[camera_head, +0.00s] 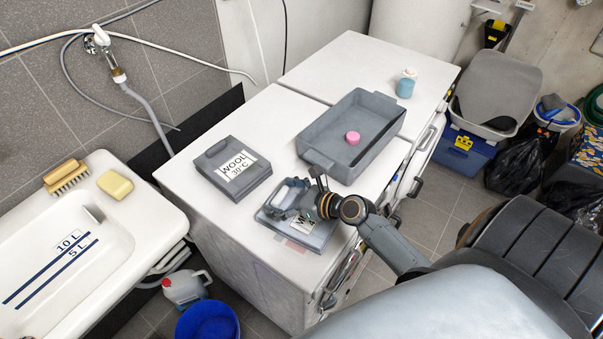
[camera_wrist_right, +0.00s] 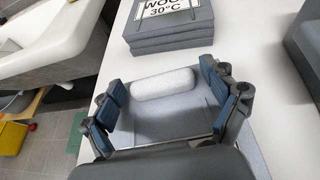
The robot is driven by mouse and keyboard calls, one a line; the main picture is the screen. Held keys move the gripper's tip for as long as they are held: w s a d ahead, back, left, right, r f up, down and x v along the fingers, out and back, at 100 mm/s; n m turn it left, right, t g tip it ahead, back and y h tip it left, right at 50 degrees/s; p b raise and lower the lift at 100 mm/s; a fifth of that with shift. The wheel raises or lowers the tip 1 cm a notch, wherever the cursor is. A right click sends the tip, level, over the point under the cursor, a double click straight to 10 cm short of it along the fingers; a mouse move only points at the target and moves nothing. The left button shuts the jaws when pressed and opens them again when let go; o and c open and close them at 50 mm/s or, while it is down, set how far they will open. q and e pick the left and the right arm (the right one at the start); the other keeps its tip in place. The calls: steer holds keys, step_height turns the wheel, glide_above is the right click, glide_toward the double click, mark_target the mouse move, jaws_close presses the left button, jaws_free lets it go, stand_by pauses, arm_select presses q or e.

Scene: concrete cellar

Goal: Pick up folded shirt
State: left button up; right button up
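A folded grey-blue shirt (camera_head: 318,240) lies near the front edge of the white machine top, partly hidden by my right gripper. A label starting with W shows on it in the head view. In the right wrist view the folded cloth (camera_wrist_right: 165,123) lies between my fingers, with a pale rounded roll (camera_wrist_right: 163,82) at its far side. My right gripper (camera_head: 287,198) is over the shirt; in the wrist view its two blue-padded fingers (camera_wrist_right: 164,98) are spread wide with no visible grip on the cloth. Contact cannot be told. My left gripper is not in view.
A grey stack labelled WOOL 30°C (camera_head: 215,158) lies left of the shirt. A grey tray (camera_head: 325,125) holding a pink piece (camera_head: 352,138) stands behind it. A bottle (camera_head: 406,84) stands at the back right. A sink (camera_head: 110,230) is at left; a blue bucket (camera_head: 207,321) is on the floor.

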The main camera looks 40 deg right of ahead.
steer(key=c, duration=1)
steer(key=shift+r, duration=0.1)
